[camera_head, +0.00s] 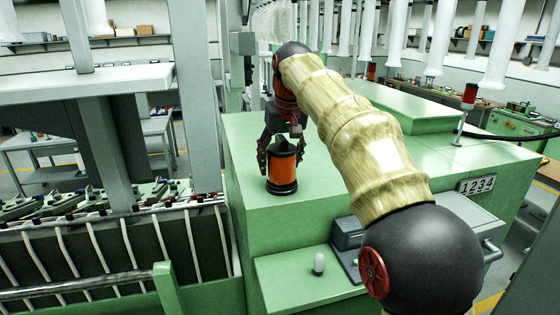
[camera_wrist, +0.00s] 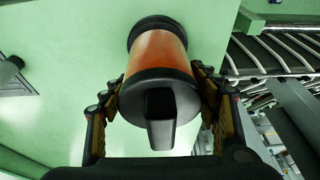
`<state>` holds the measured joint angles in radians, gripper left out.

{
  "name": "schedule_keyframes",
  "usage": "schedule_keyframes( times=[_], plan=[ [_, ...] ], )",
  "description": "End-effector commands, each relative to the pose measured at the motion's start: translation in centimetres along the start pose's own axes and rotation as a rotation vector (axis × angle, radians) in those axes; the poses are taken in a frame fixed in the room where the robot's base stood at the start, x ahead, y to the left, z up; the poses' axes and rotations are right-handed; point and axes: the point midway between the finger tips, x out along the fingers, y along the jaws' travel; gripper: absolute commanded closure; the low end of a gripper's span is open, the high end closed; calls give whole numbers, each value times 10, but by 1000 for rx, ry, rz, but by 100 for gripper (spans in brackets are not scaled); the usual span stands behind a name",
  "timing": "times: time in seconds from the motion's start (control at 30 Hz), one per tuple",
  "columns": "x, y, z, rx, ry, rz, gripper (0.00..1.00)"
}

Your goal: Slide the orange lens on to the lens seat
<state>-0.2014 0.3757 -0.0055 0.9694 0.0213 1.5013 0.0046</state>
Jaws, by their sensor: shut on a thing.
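The orange lens (camera_head: 282,168) is an upright orange cylinder with black ends, at the green cabinet top. My gripper (camera_head: 281,153) comes down from above and is shut on its upper part, one finger on each side. In the wrist view the orange lens (camera_wrist: 158,52) shows a black near end with a black block-like knob, between the fingers of my gripper (camera_wrist: 159,82). A wider black ring (camera_head: 282,187) is at its foot; I cannot tell whether this is the lens's own end or the lens seat. No separate seat can be made out.
The green cabinet top (camera_head: 245,195) is clear around the lens. A lower green ledge (camera_head: 290,285) holds a small white knob (camera_head: 318,264) and a grey box (camera_head: 348,234). A row of levers (camera_head: 110,225) and a grey post (camera_head: 200,100) stand to the left.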

Motion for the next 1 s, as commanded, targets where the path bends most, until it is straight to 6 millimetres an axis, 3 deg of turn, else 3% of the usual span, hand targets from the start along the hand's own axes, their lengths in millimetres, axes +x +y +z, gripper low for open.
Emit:
schedule_keyframes(
  times=[0.9, 0.93, 1.0],
  plan=[
    [13, 0, 4, 0, -3, 0, 66],
    [14, 0, 4, 0, -4, 0, 39],
    [14, 0, 4, 0, -4, 0, 35]
  ],
)
